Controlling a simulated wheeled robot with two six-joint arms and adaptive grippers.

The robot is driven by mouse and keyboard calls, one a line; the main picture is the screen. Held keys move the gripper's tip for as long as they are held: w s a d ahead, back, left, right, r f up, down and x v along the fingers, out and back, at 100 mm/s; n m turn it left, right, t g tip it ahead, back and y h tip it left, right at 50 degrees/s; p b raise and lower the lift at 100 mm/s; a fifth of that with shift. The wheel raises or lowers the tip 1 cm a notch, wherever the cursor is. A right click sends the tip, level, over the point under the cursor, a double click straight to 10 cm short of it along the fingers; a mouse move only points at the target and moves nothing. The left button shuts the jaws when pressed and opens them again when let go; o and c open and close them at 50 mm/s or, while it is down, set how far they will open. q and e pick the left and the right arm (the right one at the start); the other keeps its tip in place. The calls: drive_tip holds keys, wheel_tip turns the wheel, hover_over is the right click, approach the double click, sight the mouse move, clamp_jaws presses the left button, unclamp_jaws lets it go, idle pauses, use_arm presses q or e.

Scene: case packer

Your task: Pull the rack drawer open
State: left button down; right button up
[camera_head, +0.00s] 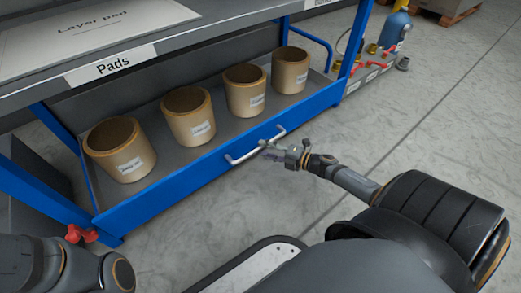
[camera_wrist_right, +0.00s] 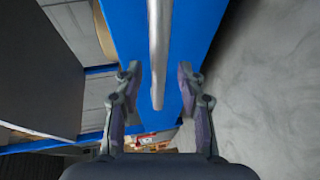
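The rack drawer (camera_head: 158,196) is a wide tray with a blue front at the bottom of a blue rack. Its silver bar handle (camera_head: 256,147) sits on the front panel. My right gripper (camera_head: 272,151) is at the handle. In the right wrist view the handle bar (camera_wrist_right: 158,60) runs between the two open fingers (camera_wrist_right: 158,88), with a gap on each side. The blue drawer front (camera_wrist_right: 190,30) lies behind it. My left gripper is out of view; only part of my left arm shows at the lower left.
Several brown labelled tubs, such as the front left one (camera_head: 119,155), stand in the drawer. A shelf with a "Pads" label (camera_head: 113,64) and a layer pad (camera_head: 85,30) is above. A blue bottle (camera_head: 394,30) stands at the right. Open grey floor (camera_head: 420,130) lies in front.

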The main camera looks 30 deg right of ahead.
drive_tip(key=shift+b+x, duration=0.35)
drive_tip(key=shift+x, duration=0.95)
drive_tip(key=shift+r, duration=0.1)
clamp_jaws()
